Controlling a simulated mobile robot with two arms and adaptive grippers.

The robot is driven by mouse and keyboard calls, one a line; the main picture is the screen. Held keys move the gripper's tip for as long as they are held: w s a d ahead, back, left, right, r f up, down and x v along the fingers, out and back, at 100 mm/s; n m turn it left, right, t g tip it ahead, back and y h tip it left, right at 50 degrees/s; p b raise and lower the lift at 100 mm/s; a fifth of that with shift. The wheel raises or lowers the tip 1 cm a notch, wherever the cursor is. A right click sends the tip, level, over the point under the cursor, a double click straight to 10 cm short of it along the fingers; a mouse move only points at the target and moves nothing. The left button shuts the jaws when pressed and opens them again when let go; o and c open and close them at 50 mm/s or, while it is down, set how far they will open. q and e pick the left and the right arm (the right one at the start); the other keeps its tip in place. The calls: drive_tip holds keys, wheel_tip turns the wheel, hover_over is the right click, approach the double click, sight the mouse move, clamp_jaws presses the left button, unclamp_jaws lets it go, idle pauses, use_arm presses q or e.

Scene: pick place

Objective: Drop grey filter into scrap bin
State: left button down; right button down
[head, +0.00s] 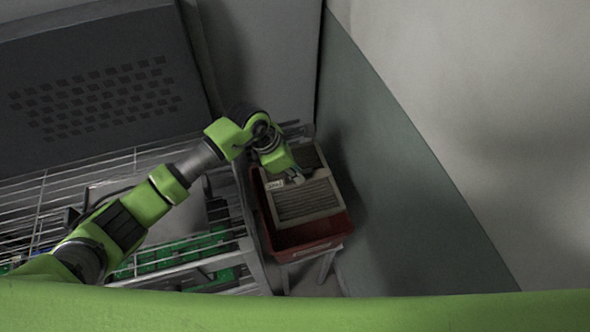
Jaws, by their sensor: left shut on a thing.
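The grey filter (308,203) is a flat, pleated panel with a pale frame. It is over the red scrap bin (303,250), within the outline of its rim as seen from above. I cannot tell whether it touches the bin. The filter hides most of the bin's inside; some of the red inside shows at the near end. My right gripper is not in view.
A wire rack (42,205) with green circuit boards (175,252) stands to the left of the bin. A dark perforated panel (95,90) is behind the rack. The bin rests on a light stand (327,265), close to the grey-green wall (400,180) on the right.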

use_arm(q)
drive_tip(key=shift+s+d+f+b, duration=0.1)
drive_tip(key=shift+s+f+b, duration=0.1)
drive_tip(key=shift+f+b, duration=0.45)
wheel_tip(320, 180, down, 4)
drive_tip(key=shift+w+r+b, duration=0.1)
drive_tip(key=shift+r+b, duration=0.15)
drive_tip(key=shift+b, duration=0.65)
drive_tip(key=shift+f+b, duration=1.2)
drive_tip(key=shift+f, duration=0.1)
drive_tip(key=c, duration=2)
unclamp_jaws()
